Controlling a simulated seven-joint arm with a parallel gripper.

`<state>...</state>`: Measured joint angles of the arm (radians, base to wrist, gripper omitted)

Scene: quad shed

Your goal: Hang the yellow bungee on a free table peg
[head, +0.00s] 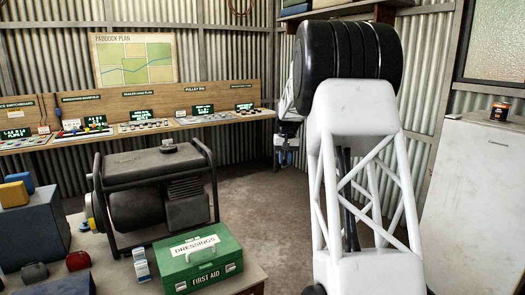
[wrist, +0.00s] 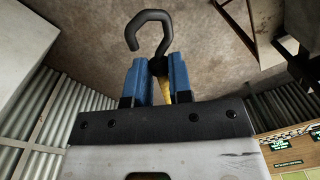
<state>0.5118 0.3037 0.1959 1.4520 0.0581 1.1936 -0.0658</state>
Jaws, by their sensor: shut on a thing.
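The yellow bungee (wrist: 165,95) shows in the wrist view as a short yellow strip with a black open hook at its end. My gripper (wrist: 158,68) has blue fingers that are shut on it just below the hook. The hook sticks out past the fingertips over bare brown floor, and the rest of the bungee is hidden. In the head view my gripper (head: 287,155) is small and partly hidden behind my white arm, in front of the corrugated wall. No table peg can be made out in either view.
A dark generator (head: 150,190) and a green first aid box (head: 201,262) stand on the near table at left. A long bench with labelled panels (head: 150,103) runs along the back wall. A white cabinet (head: 472,195) stands at right. Brown floor (head: 245,190) is clear between.

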